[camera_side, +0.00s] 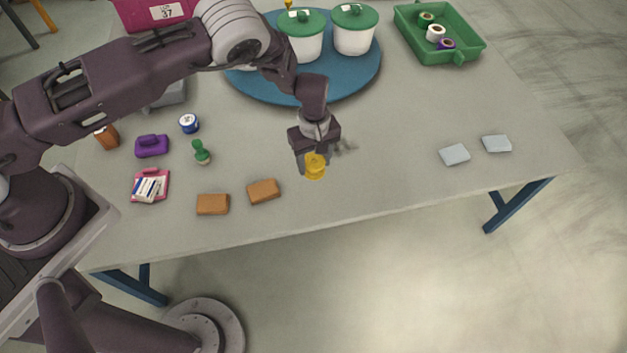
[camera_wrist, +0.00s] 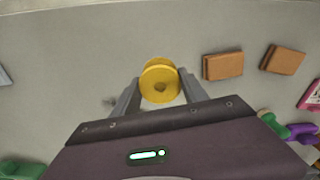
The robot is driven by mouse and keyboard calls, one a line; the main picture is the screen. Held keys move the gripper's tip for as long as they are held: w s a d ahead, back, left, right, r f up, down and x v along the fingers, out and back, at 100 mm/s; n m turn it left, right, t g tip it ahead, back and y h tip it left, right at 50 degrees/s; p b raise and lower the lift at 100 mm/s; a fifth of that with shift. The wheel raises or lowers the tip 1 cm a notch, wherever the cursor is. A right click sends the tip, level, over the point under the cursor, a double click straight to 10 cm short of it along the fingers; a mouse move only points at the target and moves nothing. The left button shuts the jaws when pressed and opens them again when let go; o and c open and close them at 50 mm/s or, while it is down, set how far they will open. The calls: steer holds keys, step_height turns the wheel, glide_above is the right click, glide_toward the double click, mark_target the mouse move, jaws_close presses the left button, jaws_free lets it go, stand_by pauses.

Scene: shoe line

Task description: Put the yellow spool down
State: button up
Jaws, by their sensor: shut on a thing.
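The yellow spool (camera_side: 315,167) is between the fingers of my gripper (camera_side: 314,160) in the side view, over the front middle of the grey table (camera_side: 390,150). My gripper points down and is shut on the spool. In the wrist view the spool (camera_wrist: 160,80) sits between the two grey fingertips (camera_wrist: 160,92), with its round end and centre hole facing the camera. I cannot tell whether the spool touches the table or hangs just above it.
Two brown blocks (camera_side: 238,197) lie left of the spool. Two pale blue pieces (camera_side: 475,149) lie to the right. A green tray (camera_side: 478,47) with several spools stands at the back right. A blue round board (camera_side: 368,75) holds white, green-lidded pots. The table between is clear.

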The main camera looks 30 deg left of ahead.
step_height(320, 180, down, 7)
steer(key=shift+f, duration=0.1)
steer(key=o, duration=1.4)
steer(key=shift+f, duration=0.15)
steer(key=shift+c, duration=0.2)
